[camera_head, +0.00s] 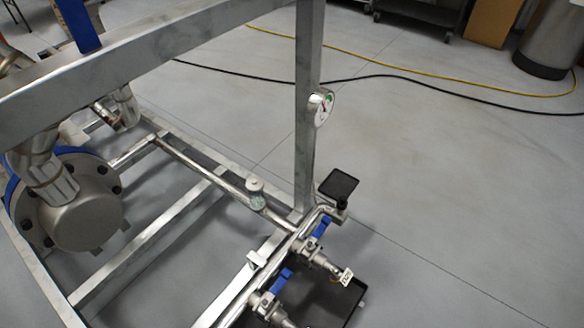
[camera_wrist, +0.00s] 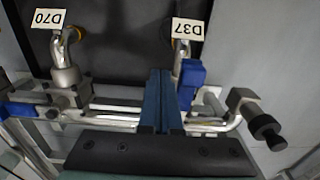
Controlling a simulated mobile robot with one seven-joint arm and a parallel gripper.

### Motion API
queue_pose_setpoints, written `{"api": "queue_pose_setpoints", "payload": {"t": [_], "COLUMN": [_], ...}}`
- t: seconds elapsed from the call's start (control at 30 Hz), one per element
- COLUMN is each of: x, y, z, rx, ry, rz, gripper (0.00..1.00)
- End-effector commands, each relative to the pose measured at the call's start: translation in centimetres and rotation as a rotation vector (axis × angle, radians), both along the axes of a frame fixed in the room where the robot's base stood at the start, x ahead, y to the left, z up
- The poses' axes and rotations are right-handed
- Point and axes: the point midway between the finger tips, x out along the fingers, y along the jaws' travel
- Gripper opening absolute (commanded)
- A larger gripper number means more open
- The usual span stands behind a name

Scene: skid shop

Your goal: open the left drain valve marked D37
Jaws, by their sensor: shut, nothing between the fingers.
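Two small valves with blue lever handles stand side by side at the lower right of the head view. The farther valve (camera_head: 316,256) has a white tag at its outlet, and its blue handle (camera_head: 322,228) lies crosswise to the valve body. In the wrist view the tag marked D37 (camera_wrist: 187,29) appears upside down, with its blue handle (camera_wrist: 191,80) below. The tag marked D70 (camera_wrist: 48,19) is on the left, above the other valve (camera_wrist: 66,76). My gripper (camera_wrist: 161,74) is shut and empty, just left of the D37 handle; I cannot tell whether they touch. It is out of the head view.
A black tray (camera_head: 345,302) lies below the valves. A black knob (camera_wrist: 266,130) on a pipe end is right of the D37 valve. A metal post (camera_head: 308,150) carries a gauge (camera_head: 322,107). Hoses cross the open floor behind.

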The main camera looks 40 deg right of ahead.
Motion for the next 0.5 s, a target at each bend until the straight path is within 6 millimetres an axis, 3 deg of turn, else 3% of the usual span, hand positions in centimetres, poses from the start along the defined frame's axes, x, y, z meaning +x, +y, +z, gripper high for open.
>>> {"api": "queue_pose_setpoints", "payload": {"t": [0.5], "x": [0.4], "y": [-1.1], "z": [0.0], "rx": [0.000], "ry": [0.000], "rz": [-0.002], "gripper": [0.00]}}
